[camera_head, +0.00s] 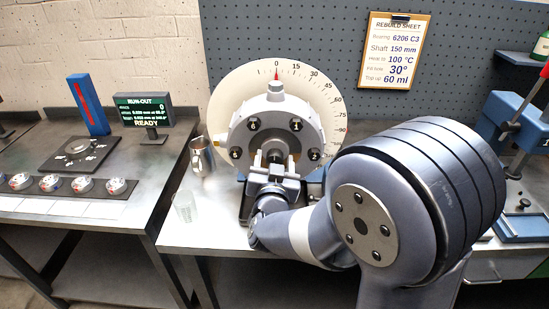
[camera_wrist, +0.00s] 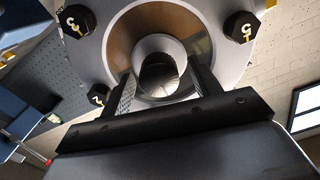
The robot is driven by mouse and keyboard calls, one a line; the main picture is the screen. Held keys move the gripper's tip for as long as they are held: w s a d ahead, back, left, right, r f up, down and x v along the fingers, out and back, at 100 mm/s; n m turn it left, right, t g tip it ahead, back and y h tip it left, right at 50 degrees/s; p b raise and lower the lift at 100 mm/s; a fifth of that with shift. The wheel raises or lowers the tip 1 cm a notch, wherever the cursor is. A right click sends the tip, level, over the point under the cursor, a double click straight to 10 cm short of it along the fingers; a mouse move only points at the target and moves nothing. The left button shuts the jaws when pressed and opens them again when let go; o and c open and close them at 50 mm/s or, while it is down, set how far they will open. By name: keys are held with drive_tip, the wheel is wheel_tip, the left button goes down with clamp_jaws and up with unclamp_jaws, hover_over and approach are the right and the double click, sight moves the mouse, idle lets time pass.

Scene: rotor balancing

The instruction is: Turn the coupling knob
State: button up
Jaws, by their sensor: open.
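The rotor (camera_head: 243,136) is a grey hub with numbered black bolts around it, in front of a cream degree dial. The coupling knob at its centre is mostly hidden by my gripper in the head view. In the wrist view the knob (camera_wrist: 158,50) is a pale round end with a dark hollow, inside a bronze-coloured recess (camera_wrist: 122,40). My gripper (camera_head: 275,168) is in front of the rotor's centre. In the wrist view my gripper (camera_wrist: 164,86) is open, one finger on each side of the knob's lower part. I cannot tell whether the fingers touch it.
The cream dial (camera_head: 228,92) has a red pointer at 0. A metal mug (camera_head: 201,156) and a clear beaker (camera_head: 184,206) stand left of the rotor. A run-out display (camera_head: 143,112) reads READY on the left bench. A blue press (camera_head: 522,125) stands at right.

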drive_tip(key=shift+w, duration=0.3)
drive_tip(key=shift+c, duration=0.3)
drive_tip(key=c, duration=0.9)
